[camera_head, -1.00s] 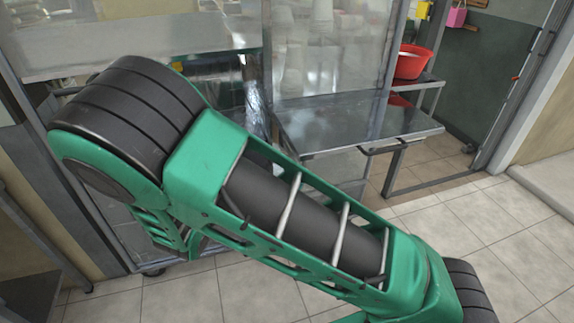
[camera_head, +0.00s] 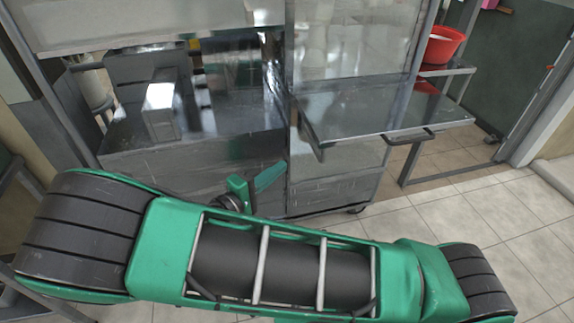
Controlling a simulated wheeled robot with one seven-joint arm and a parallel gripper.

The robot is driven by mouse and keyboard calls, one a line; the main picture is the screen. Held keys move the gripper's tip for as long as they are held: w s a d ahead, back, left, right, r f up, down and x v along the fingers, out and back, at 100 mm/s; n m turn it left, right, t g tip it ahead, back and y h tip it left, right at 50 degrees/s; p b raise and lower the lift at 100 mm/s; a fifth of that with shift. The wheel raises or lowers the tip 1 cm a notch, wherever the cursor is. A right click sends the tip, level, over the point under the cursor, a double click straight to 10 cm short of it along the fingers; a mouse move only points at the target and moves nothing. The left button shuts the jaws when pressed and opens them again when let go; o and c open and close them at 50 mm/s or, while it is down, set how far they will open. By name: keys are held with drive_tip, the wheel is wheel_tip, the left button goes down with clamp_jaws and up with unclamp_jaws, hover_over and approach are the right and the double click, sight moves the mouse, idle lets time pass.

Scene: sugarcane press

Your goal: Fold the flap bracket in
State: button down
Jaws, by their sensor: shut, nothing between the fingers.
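The metal flap (camera_head: 375,112) stands out level from the right part of the glass-fronted cart. A dark bar, which looks like the flap bracket (camera_head: 411,137), shows beneath its front edge; how it joins the cart is not clear. My gripper (camera_head: 262,182) is partly in view low in front of the cart, left of the flap and apart from the bracket. It looks shut and empty. My green arm link hides the area below it.
The cart's steel lower panel (camera_head: 335,180) is close behind my gripper. A red basin (camera_head: 443,45) stands on a shelf behind the flap. Tiled floor (camera_head: 455,215) is clear at the right. A steel box (camera_head: 160,110) is inside the cart.

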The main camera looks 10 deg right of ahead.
drive_tip(key=w+d, duration=0.4)
drive_tip(key=d, duration=0.7)
drive_tip(key=shift+d, duration=0.1)
